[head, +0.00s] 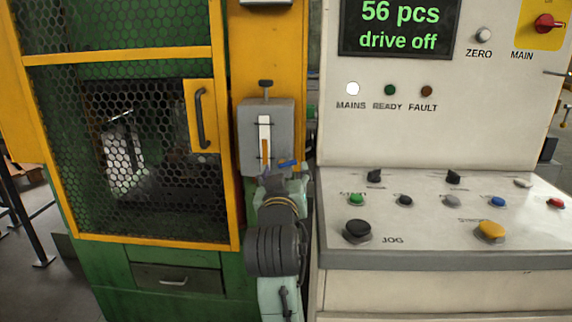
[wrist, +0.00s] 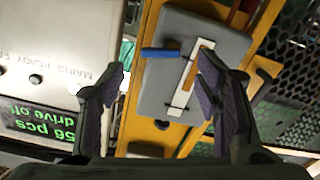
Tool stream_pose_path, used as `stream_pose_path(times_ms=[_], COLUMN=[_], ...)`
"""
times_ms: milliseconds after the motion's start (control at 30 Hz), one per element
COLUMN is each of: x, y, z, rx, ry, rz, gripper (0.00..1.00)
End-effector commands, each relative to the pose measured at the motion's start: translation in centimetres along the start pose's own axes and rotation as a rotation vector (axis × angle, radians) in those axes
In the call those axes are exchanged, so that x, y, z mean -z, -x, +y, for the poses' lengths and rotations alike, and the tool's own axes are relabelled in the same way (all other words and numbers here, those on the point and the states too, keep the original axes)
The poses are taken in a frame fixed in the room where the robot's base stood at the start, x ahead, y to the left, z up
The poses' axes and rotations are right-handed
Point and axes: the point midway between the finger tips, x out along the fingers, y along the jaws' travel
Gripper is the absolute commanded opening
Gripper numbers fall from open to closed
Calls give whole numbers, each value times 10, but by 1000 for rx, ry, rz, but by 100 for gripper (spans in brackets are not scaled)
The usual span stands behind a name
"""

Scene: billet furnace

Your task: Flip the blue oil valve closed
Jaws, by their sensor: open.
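The blue oil valve handle (head: 288,163) sticks out at the lower right of a grey oil box (head: 254,114) on the yellow post. The box has a white sight strip with amber oil in its lower part. In the wrist view the blue handle (wrist: 160,53) lies crosswise beside the strip on the grey box (wrist: 208,36). My gripper (wrist: 162,62) is open, with one finger on each side of the handle in that view. I cannot tell whether a finger touches it. In the head view my gripper (head: 275,178) is just below the handle and partly hides the box's bottom.
A white control console (head: 440,256) with buttons and knobs stands close to the right of my arm. A green display (head: 399,25) is above it. A yellow-framed mesh guard door (head: 130,150) is on the left. Only a narrow gap holds my arm.

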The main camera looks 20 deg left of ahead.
Motion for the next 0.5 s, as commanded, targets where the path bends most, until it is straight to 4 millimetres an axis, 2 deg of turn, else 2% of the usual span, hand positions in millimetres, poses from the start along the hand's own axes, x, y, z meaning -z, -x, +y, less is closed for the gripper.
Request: stream_pose_path(times_ms=[100,200,500], x=[1,1,0], y=[-20,-32,-43], z=[1,1,0], rx=[-1,-1,0], ry=[0,0,-1], rz=[-1,0,2], gripper=[58,58,58])
